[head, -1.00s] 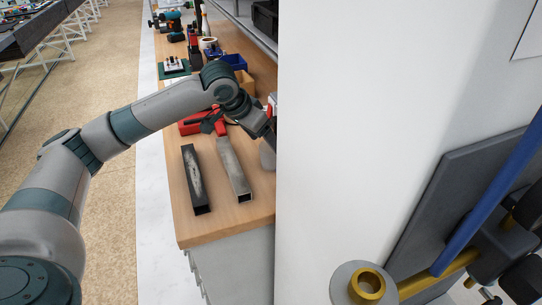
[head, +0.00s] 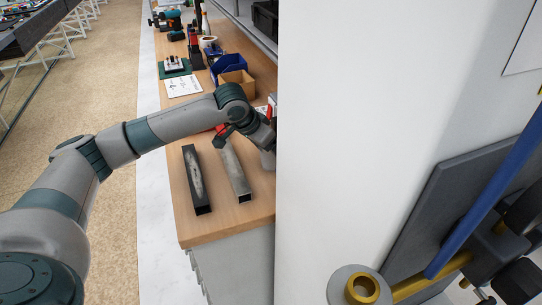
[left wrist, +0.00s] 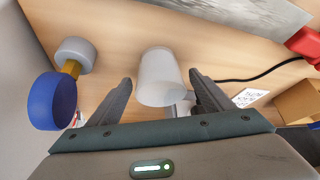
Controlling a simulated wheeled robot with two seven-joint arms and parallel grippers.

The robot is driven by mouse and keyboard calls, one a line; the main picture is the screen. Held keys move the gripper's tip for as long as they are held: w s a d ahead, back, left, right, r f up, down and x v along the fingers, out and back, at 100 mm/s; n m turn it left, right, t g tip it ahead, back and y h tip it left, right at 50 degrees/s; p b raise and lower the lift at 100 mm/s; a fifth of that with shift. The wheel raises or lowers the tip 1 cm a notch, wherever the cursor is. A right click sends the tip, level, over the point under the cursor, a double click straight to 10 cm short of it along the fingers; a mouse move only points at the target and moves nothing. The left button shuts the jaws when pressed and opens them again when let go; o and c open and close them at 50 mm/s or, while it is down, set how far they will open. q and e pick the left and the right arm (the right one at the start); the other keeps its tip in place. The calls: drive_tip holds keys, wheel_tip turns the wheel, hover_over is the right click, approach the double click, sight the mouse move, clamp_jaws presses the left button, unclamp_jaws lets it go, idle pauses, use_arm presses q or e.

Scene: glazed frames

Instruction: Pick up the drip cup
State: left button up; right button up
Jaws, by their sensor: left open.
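The drip cup looks like a pale, whitish plain cup (left wrist: 160,80) on the wooden bench top in the left wrist view. My left gripper (left wrist: 161,77) is open, with one dark finger on each side of the cup. Gaps show between the fingers and the cup, and the jaws hold nothing. In the head view my left wrist reaches over the bench beside the white wall, which hides the fingertips. My right gripper is not in view.
Two metal bars, one dark (head: 196,180) and one light (head: 236,175), lie near the bench's front. A blue-and-grey knobbed tool (left wrist: 52,100) stands left of the gripper in the left wrist view. The white wall (head: 350,130) stands close right of the arm.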

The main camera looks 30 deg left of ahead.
use_arm(q)
drive_tip(key=shift+w+f, duration=0.15)
drive_tip(key=shift+f, duration=0.05)
drive_tip(key=c, duration=1.1)
drive_tip(key=shift+c, duration=0.2)
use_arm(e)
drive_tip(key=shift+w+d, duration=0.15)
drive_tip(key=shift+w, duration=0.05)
use_arm(q)
drive_tip(key=shift+r, duration=0.1)
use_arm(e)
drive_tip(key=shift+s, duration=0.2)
